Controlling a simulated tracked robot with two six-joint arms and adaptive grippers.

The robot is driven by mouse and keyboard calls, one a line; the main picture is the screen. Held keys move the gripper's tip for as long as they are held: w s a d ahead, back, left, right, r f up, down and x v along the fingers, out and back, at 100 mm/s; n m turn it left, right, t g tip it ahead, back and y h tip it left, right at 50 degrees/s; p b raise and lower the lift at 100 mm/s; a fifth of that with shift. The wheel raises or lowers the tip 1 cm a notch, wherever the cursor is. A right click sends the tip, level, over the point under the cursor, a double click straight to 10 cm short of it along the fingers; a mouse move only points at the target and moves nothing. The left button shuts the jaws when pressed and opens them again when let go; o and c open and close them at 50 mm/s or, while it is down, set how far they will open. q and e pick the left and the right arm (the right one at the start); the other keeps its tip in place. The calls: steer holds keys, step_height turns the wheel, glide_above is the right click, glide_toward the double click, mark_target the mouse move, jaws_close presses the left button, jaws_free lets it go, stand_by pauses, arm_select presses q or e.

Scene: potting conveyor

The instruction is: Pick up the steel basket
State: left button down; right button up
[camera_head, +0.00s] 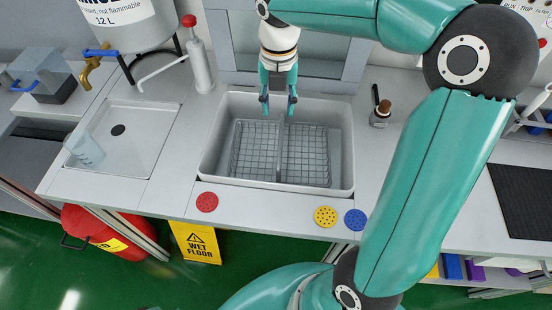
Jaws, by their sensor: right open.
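The steel basket (253,152) is a wire-mesh basket with a solid divider down its middle. It sits inside the pale grey basin (343,165) in the centre of the camera_head view. My right gripper (278,108) points down over the back part of the basin, in line with the basket's divider. Its two fingers are apart, with nothing seen between them. The fingertips look near the divider's far end, but I cannot tell their height above it. My left gripper is not in view.
A shallow tray (149,133) with a clear beaker (84,150) is on the left. A white pump bottle (199,65) and a small brown-topped jar (381,114) flank the basin. Red (207,202), yellow (325,216) and blue (356,219) discs lie along the front edge.

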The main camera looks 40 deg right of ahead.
glide_above(281, 138)
steer(key=f, duration=0.7)
steer(key=shift+w+a, duration=0.1)
steer(key=shift+a, duration=0.15)
steer(key=shift+d+f, duration=0.1)
steer(key=shift+f, duration=0.6)
steer(key=shift+d+f, duration=0.1)
steer(key=shift+f, duration=2.25)
jaws_close()
